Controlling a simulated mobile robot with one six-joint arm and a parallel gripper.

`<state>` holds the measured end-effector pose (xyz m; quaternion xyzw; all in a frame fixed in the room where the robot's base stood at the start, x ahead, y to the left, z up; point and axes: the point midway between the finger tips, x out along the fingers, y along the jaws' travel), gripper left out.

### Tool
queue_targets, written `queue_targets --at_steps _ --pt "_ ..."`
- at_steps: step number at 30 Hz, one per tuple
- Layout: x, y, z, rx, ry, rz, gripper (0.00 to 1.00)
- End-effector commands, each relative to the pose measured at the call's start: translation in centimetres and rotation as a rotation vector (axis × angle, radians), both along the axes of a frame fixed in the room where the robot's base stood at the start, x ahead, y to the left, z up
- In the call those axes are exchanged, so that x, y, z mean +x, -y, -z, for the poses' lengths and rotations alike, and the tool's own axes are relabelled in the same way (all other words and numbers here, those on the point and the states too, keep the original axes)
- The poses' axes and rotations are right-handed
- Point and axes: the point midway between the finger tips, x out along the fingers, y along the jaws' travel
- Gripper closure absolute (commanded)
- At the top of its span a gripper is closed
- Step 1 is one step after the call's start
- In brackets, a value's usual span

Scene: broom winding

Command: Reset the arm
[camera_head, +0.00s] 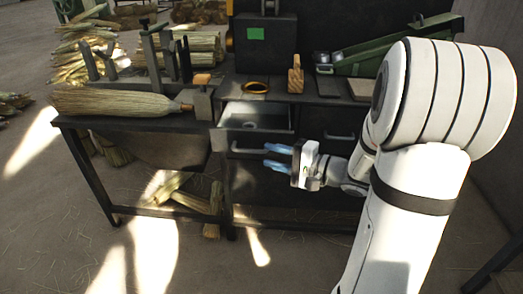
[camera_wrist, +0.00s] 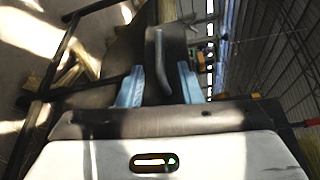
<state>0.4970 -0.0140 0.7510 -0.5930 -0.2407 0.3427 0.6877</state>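My gripper (camera_head: 278,157) is in front of the dark workbench, at the height of the drawer fronts and just below the open drawer (camera_head: 255,116). Its two blue fingers point left and are spread apart with nothing between them. In the wrist view the blue fingers of my gripper (camera_wrist: 160,86) are apart too. A dark panel with a curved bar, seemingly a drawer front and handle (camera_wrist: 158,50), shows beyond the gap. I cannot tell whether a fingertip touches it. My white arm comes in from the right of the head view.
The workbench top (camera_head: 150,122) carries a broom (camera_head: 115,102) lying at the left, a wooden block (camera_head: 295,76), a tape-like ring (camera_head: 255,87) and a green tool (camera_head: 390,50). Straw bundles (camera_head: 85,55) lie behind. Open floor (camera_head: 270,265) is in front.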

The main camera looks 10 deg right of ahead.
Motion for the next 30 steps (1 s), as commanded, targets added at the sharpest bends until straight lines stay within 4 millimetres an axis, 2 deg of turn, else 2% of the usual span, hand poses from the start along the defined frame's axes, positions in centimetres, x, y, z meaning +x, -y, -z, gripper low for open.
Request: queue_targets --at_steps 6,19,23,26,30 --pt "-0.8 0.9 -0.1 -0.001 0.001 0.0 0.68" --pt "-0.9 0.6 -0.4 -0.006 -0.004 -0.011 0.68" --pt "-2.3 -1.5 -2.6 -0.053 -0.042 -0.092 0.68" --pt "-4.7 -4.2 -5.3 -0.14 -0.106 -0.213 0.68" --pt "-9.1 -7.2 -8.7 -0.327 -0.21 -0.388 0.68"
